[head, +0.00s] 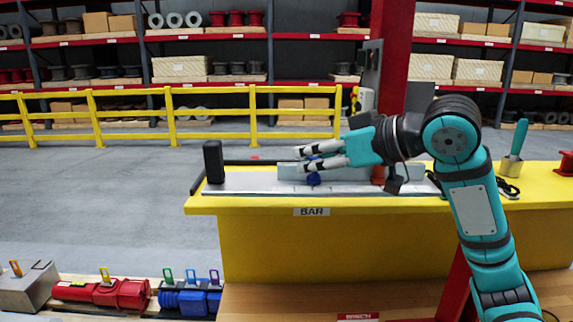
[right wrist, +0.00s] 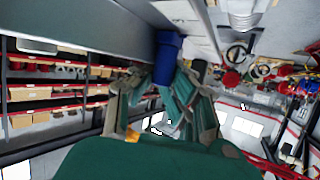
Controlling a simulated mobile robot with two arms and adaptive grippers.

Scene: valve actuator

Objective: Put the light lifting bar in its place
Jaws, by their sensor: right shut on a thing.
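A long pale grey bar (head: 350,174) is at the yellow bench, behind the long grey metal strip along its front, above a label reading BAR. I take it for the light lifting bar. A blue round grip (head: 313,179) shows just below my right gripper (head: 306,159), whose fingers point left. In the right wrist view the blue grip (right wrist: 168,48) sits between the fingers, against a grey surface, and the gripper is shut on it. Whether the bar rests on the bench or hangs just above it I cannot tell. My left gripper is not in view.
The yellow bench (head: 262,240) carries a black upright block (head: 213,161) at its left end and a teal-handled tool (head: 516,150) at the right. A red column (head: 391,60) rises behind. Red and blue parts (head: 120,294) lie low at the left.

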